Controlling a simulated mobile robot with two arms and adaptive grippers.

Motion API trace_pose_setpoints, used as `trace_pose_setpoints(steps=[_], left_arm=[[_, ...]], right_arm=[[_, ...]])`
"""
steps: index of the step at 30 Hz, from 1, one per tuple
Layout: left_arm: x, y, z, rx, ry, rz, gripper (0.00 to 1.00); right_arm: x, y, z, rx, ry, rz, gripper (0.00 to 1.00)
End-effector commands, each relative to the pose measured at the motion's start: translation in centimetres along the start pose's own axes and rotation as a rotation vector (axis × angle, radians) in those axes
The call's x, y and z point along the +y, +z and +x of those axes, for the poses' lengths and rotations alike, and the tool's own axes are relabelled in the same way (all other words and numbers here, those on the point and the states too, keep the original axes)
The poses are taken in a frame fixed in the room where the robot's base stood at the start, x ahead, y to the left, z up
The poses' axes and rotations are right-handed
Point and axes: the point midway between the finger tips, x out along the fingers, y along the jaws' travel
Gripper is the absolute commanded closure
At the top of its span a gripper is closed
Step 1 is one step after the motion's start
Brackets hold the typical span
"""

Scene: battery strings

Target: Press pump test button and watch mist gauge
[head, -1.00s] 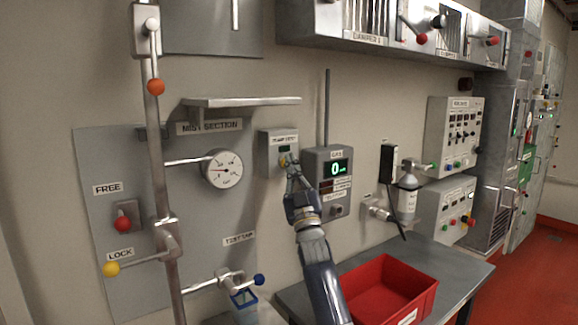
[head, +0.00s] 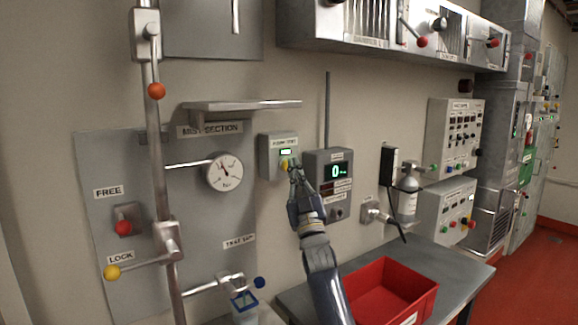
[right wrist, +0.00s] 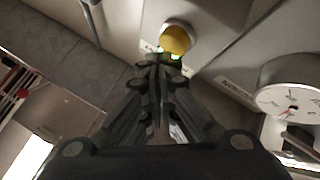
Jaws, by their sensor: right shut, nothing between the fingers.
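The pump test box (head: 278,142) is on the wall, with a small lit white window above its yellow button (head: 285,165). My right gripper (head: 295,167) is shut and empty, its fingertips beside the button. In the right wrist view, the yellow button (right wrist: 176,39) is just beyond the shut fingertips (right wrist: 164,62), with green light around them; I cannot tell whether they touch. The round white mist gauge (head: 225,172) is left of the box, its dark needle pointing up and left. The gauge also shows in the right wrist view (right wrist: 290,98). My left gripper is out of view.
A gas meter (head: 334,170) reading 0 is just right of my right gripper. A vertical pipe with an orange knob (head: 156,91) and a yellow-knobbed lever (head: 112,272) stand at left. A shelf (head: 240,105) is above the gauge. A red bin (head: 415,298) sits on the bench below.

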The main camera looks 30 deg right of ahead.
Motion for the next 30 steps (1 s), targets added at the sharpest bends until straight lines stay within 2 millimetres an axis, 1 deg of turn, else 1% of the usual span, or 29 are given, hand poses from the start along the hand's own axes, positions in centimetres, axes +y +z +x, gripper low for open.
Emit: trace_pose_setpoints(steps=[14,21,30], left_arm=[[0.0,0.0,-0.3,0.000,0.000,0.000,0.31],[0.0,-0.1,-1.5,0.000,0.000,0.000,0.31],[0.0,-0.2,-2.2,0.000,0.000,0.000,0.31]], right_arm=[[0.3,-0.3,-0.4,0.001,0.000,0.000,1.00],[1.5,-1.6,-1.9,0.000,0.000,-0.001,1.00],[2.7,-2.7,-3.6,0.001,0.000,0.000,1.00]])
